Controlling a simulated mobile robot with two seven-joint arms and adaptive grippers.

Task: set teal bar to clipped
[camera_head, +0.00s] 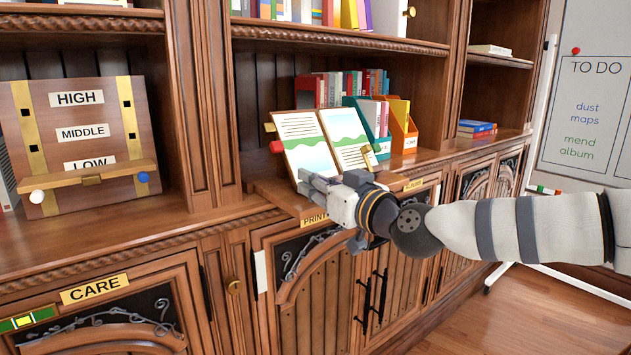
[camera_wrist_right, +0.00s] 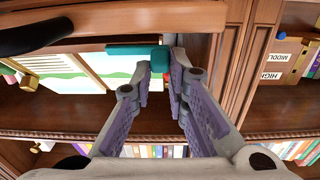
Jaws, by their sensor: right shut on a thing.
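The teal bar (camera_wrist_right: 132,50) lies along the edge of the open picture book in the right wrist view. A teal block (camera_wrist_right: 160,62) at its end sits between my right fingertips, and the fingers are closed on it. In the head view my right gripper (camera_head: 312,183) is at the lower edge of the open book (camera_head: 318,140), and it hides the bar there. The book stands tilted on the cabinet ledge, with a red knob (camera_head: 277,147) and a gold tab at its left side. My left gripper is in neither view.
A teal holder (camera_head: 361,108) and an orange holder (camera_head: 403,131) with books stand right of the open book. A HIGH/MIDDLE/LOW board (camera_head: 60,120) stands in the left bay. Wooden uprights flank the bay. Black door handles (camera_head: 371,300) are below.

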